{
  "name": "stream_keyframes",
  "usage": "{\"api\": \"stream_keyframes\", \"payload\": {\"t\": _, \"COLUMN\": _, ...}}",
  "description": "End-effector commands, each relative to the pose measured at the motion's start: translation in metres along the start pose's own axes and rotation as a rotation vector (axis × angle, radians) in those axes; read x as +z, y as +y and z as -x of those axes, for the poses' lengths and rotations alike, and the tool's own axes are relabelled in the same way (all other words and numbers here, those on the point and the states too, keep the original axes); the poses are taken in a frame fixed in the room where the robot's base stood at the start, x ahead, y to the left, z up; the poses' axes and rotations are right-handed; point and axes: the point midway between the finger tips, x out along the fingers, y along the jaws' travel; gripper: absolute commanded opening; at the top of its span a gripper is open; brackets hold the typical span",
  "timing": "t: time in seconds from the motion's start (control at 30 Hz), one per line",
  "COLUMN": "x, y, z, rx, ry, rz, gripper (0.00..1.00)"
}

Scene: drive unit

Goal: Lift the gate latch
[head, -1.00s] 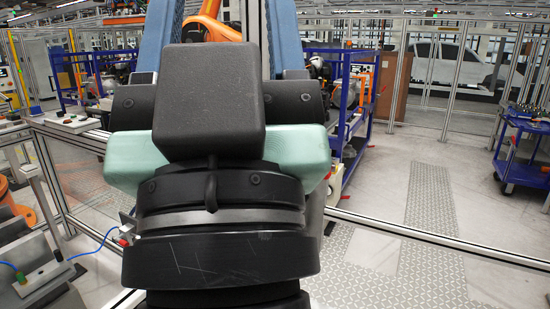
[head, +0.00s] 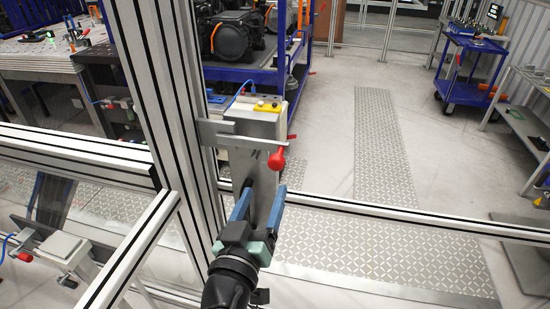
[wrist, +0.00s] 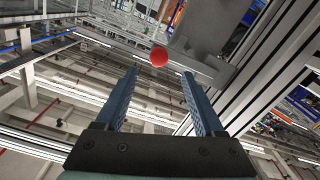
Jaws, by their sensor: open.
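The gate latch is a grey metal bar (head: 235,138) across the aluminium post, with a red knob (head: 277,158) hanging at its right end. My gripper (head: 263,192) is below the knob, pointing up toward it, with its two blue fingers apart and nothing held. In the wrist view, the red knob (wrist: 159,57) shows just beyond and between the open fingertips (wrist: 160,72). The grey latch bar (wrist: 207,66) runs to the right of it. The knob looks apart from the fingers, though the exact gap is hard to tell.
Aluminium posts (head: 165,110) stand close left of my gripper. A low rail (head: 400,212) crosses to the right. A blue cart (head: 470,70) stands at the back right. Open floor lies between.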

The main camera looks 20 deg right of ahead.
Motion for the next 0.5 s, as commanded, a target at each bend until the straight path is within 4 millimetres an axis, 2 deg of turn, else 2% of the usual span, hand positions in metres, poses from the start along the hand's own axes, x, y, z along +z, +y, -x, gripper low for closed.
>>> {"api": "stream_keyframes", "payload": {"t": 0.3, "x": -0.004, "y": 0.002, "z": -0.059, "rx": 0.001, "ry": -0.001, "rz": -0.003, "gripper": 0.7}}
{"api": "stream_keyframes", "payload": {"t": 0.5, "x": -0.003, "y": 0.001, "z": -0.087, "rx": 0.0, "ry": 0.0, "rz": -0.002, "gripper": 0.7}}
